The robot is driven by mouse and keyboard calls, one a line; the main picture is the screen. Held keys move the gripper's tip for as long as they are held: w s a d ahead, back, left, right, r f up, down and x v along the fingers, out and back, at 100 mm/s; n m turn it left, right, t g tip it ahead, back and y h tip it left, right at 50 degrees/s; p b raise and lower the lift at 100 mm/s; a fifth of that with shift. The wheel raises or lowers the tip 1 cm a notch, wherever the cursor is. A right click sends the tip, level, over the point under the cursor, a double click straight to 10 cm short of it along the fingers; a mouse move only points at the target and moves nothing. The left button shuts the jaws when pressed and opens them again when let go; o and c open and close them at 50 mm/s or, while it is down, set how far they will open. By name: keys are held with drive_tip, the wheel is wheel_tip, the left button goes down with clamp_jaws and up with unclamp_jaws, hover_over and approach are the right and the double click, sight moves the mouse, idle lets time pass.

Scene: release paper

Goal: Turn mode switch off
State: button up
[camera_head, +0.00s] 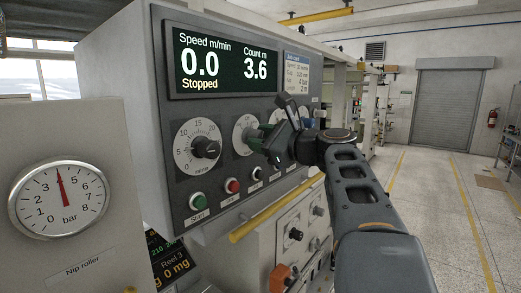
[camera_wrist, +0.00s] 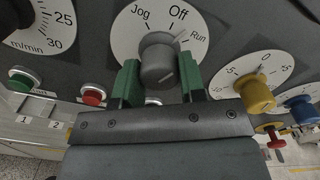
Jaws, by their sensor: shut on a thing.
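The mode switch is a round white dial with a dark grey knob (camera_wrist: 157,50), marked Jog, Off and Run in the wrist view. My gripper (camera_wrist: 159,68) has its two green fingers on either side of the knob, shut on it. The knob's grey top slants toward the upper right, near Run; its exact setting is hard to tell. In the head view my gripper (camera_head: 262,140) reaches the panel and covers much of the switch's white dial (camera_head: 241,128).
The display (camera_head: 222,62) reads speed 0.0, Stopped, count 3.6 m. A speed dial (camera_head: 198,146) is left of the switch, with a green Start button (camera_head: 197,201) and a red button (camera_head: 232,186) below. A yellow knob (camera_wrist: 257,93) is close right of my gripper. A yellow rail (camera_head: 270,212) runs below the panel.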

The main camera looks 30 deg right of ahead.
drive_tip(key=shift+n+b, duration=1.6)
drive_tip(key=shift+n, duration=0.5)
drive_tip(key=o, duration=0.9)
drive_tip(key=b+v, duration=0.2)
drive_tip(key=v, duration=1.2)
drive_tip(key=shift+r+b, duration=0.1)
drive_tip(key=shift+b, duration=0.3)
drive_tip(key=shift+w, duration=0.1)
